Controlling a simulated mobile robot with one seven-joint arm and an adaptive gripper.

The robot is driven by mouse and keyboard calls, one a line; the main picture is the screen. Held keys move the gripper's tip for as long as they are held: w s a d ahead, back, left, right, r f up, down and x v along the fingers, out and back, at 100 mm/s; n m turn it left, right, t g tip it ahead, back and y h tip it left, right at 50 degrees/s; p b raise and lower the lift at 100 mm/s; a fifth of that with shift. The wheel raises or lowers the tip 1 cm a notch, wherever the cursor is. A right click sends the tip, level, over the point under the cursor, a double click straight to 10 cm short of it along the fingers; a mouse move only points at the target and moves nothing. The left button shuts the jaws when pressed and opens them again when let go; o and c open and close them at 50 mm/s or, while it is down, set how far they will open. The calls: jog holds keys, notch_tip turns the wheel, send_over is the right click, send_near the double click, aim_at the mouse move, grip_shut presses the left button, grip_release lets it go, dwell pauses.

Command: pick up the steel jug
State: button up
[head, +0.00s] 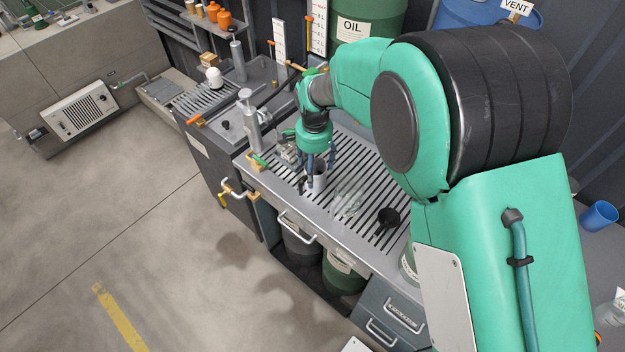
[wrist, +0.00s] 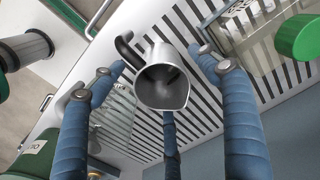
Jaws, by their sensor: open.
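The steel jug (wrist: 163,88) stands upright on the slatted metal counter, seen from above in the wrist view. Its dark handle (wrist: 127,52) points to the upper left there. In the head view the jug (head: 317,180) is right under my gripper (head: 318,165), partly covered by the fingers. In the wrist view the blue fingers of my gripper (wrist: 162,95) are spread apart around the jug, with gaps between them and its walls. My gripper is open and holds nothing.
A clear glass vessel (head: 347,203) stands close to the right of the jug. A black scoop-like object (head: 388,217) lies farther right on the slatted counter (head: 372,170). A metal fitting (head: 287,152) is close on the left. A green oil drum (head: 368,22) stands behind.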

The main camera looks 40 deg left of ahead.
jog(key=shift+d+f+b, duration=0.1)
jog(key=shift+f+b, duration=0.6)
jog(key=shift+f, duration=1.9)
jog(key=shift+c, duration=0.5)
jog(key=c, duration=1.3)
jog(key=shift+c, duration=0.2)
jog(key=shift+r, duration=0.3)
notch_tip(320, 180, up, 9)
jog(key=p, duration=0.2)
jog(key=shift+r, duration=0.15)
jog(key=shift+r, duration=0.1)
